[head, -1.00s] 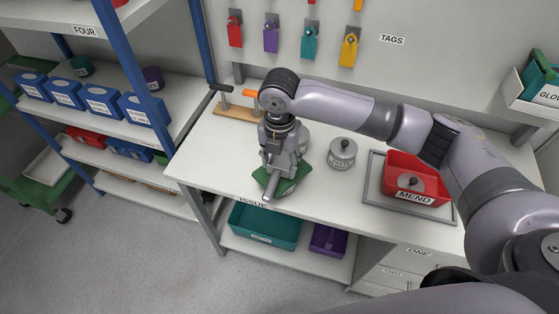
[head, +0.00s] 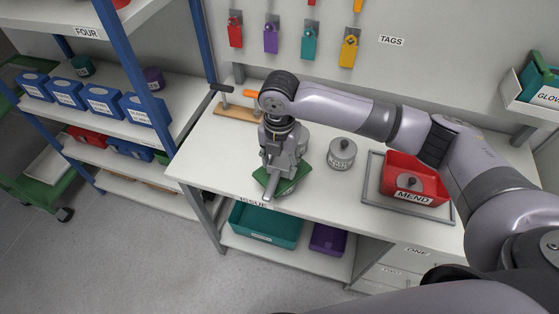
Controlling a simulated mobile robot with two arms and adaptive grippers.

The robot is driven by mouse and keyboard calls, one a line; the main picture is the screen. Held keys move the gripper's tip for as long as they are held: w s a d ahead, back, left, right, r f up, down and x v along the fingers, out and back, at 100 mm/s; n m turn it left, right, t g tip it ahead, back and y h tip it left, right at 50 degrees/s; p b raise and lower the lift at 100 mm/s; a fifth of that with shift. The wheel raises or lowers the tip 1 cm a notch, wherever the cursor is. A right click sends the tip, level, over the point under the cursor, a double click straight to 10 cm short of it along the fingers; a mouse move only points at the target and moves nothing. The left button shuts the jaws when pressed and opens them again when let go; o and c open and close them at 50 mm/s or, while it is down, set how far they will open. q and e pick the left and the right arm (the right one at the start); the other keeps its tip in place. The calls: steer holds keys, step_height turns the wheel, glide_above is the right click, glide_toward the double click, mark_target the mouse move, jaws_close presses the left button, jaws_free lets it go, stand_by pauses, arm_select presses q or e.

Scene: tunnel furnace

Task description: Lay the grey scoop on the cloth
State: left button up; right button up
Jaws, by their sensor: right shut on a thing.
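My right gripper (head: 277,171) points down over the green cloth (head: 291,184) near the front edge of the bench. It is shut on the grey scoop (head: 267,192), whose end shows just in front of the fingers. The scoop is at or just above the cloth; I cannot tell whether it touches. The fingers and the wrist hide most of the scoop and part of the cloth. My left gripper is not in view.
A grey lidded pot (head: 342,153) stands right of the cloth. A red MEND bin (head: 424,176) sits in a grey tray (head: 372,185) farther right. Hammers on a wooden rack (head: 236,112) stand behind. Teal (head: 262,226) and purple (head: 327,239) bins are on the lower shelf.

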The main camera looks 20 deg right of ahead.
steer(key=shift+p, duration=0.5)
stand_by(0.5)
steer(key=shift+f+b, duration=0.4)
steer(key=shift+f, duration=0.75)
stand_by(0.7)
steer(key=o, duration=1.4)
steer(key=shift+c, duration=0.2)
steer(key=o, duration=0.4)
steer(key=shift+r, duration=0.1)
